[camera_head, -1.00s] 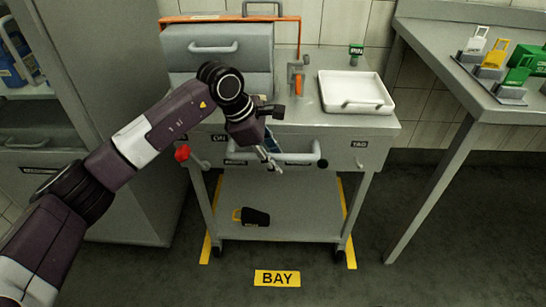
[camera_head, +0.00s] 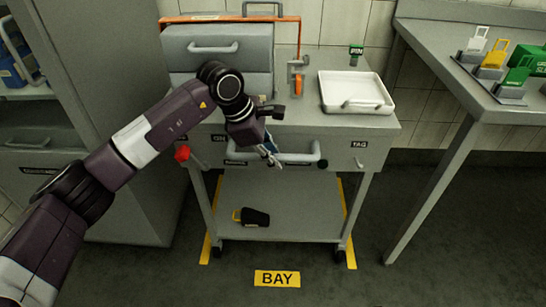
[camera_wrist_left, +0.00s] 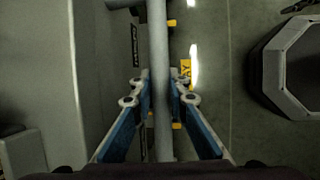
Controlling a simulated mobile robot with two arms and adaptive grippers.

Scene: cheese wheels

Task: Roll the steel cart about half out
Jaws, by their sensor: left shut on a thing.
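The steel cart (camera_head: 330,143) stands between yellow floor lines against the tiled wall. A pale bar handle (camera_head: 300,157) runs along its front. My left gripper (camera_head: 274,160) is at the handle's middle. In the left wrist view the handle (camera_wrist_left: 158,60) passes between the two fingers of my left gripper (camera_wrist_left: 160,101), which is shut on it. A red knob (camera_head: 182,153) sits at the cart's left front corner. My right gripper is not in view.
A white tray (camera_head: 340,104), an orange-handled clamp (camera_head: 296,84) and a grey case (camera_head: 190,75) are on the cart top. A black wedge (camera_head: 256,217) lies on its lower shelf. A cabinet (camera_head: 120,130) stands left, a workbench (camera_head: 440,100) right. The floor by the BAY sign (camera_head: 277,286) is clear.

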